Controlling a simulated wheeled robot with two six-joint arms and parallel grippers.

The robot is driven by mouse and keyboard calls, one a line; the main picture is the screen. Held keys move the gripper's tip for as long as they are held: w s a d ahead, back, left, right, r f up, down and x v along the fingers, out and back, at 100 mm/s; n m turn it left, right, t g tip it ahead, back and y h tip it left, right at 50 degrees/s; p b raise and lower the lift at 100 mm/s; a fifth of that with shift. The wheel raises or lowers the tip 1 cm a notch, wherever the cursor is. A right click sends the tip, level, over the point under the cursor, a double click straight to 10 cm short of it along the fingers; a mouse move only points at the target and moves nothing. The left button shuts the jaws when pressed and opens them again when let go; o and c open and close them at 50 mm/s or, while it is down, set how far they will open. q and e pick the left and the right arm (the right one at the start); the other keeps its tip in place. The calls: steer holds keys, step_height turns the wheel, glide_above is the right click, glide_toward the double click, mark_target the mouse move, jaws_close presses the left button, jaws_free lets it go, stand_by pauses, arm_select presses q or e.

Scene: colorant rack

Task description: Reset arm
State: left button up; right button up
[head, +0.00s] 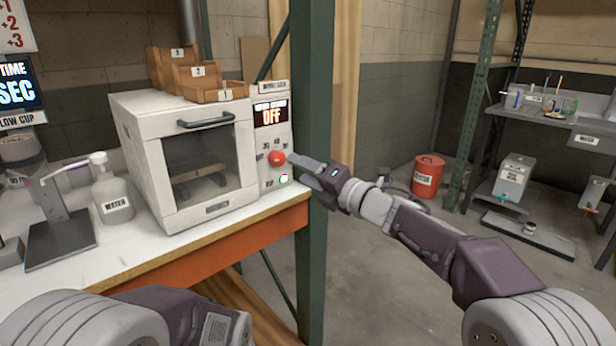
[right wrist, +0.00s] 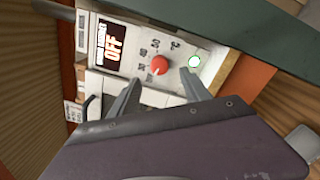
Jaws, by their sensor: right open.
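My right gripper (head: 305,166) is in front of the control panel (head: 271,140) of the white oven-like machine (head: 185,155). In the right wrist view its two fingers (right wrist: 158,88) are spread and empty, pointing at the panel. The red knob (head: 277,158) is just beyond the fingertips; in the right wrist view the knob (right wrist: 159,65) shows between them, with no clear contact. The panel display (head: 270,113) reads OFF. Part of my left arm is at the lower left; its gripper is not seen.
A green metal post (head: 312,200) stands beside the machine, close to my right arm. A water bottle (head: 113,190) and a stand (head: 55,220) are on the bench at left. A red bin (head: 428,175) and a rack (head: 550,125) are at right. The floor between is partly clear.

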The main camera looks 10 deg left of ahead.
steer(key=shift+v, duration=0.95)
